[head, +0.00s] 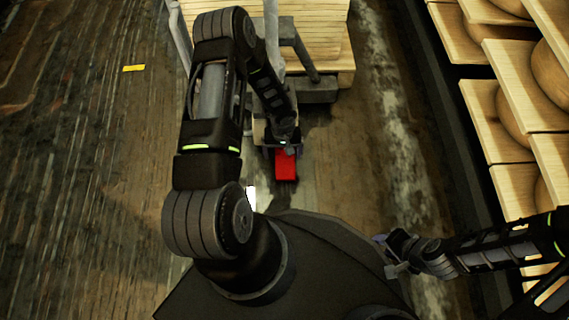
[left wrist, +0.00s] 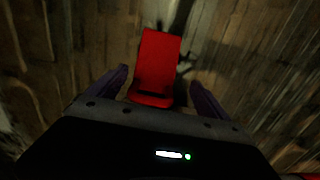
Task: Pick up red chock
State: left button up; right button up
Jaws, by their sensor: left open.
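The red chock (head: 286,165) lies on the wooden floor below the wooden cart in the head view. In the left wrist view the red chock (left wrist: 156,66) shows between and beyond the two purple fingers of my left gripper (left wrist: 159,88). The fingers are spread apart, with a visible gap on the right side of the chock. My left gripper (head: 282,146) is at the chock's upper end in the head view, and its fingers are mostly hidden there. My right gripper (head: 393,255) is at the lower right, away from the chock; its jaw state is unclear.
A wooden cart (head: 308,50) with grey metal legs stands just above the chock. Shelves (head: 497,120) with cheese wheels (head: 512,115) line the right side. A yellow marker (head: 134,68) lies on the floor at upper left.

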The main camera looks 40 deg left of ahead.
aim_at(285, 160)
pick_arm(q)
jog(key=shift+w+d+f, duration=0.1)
jog(key=shift+f, duration=0.2)
pick_arm(e)
jog(key=shift+w+d+f, duration=0.1)
jog(key=shift+w, duration=0.25)
pick_arm(q)
jog(key=f+b, duration=0.2)
jog(key=f, duration=0.1)
jog(key=f+b, duration=0.1)
jog(key=shift+d+f, duration=0.15)
jog(key=shift+d, duration=0.15)
jog(key=shift+f, duration=0.45)
pick_arm(e)
jog(key=f, duration=0.2)
jog(key=shift+w+d+f, duration=0.1)
jog(key=shift+w+f, duration=0.1)
jog(key=shift+f, duration=0.15)
pick_arm(q)
jog(key=shift+r, duration=0.1)
jog(key=c, duration=1.9)
jog(key=shift+r, duration=0.1)
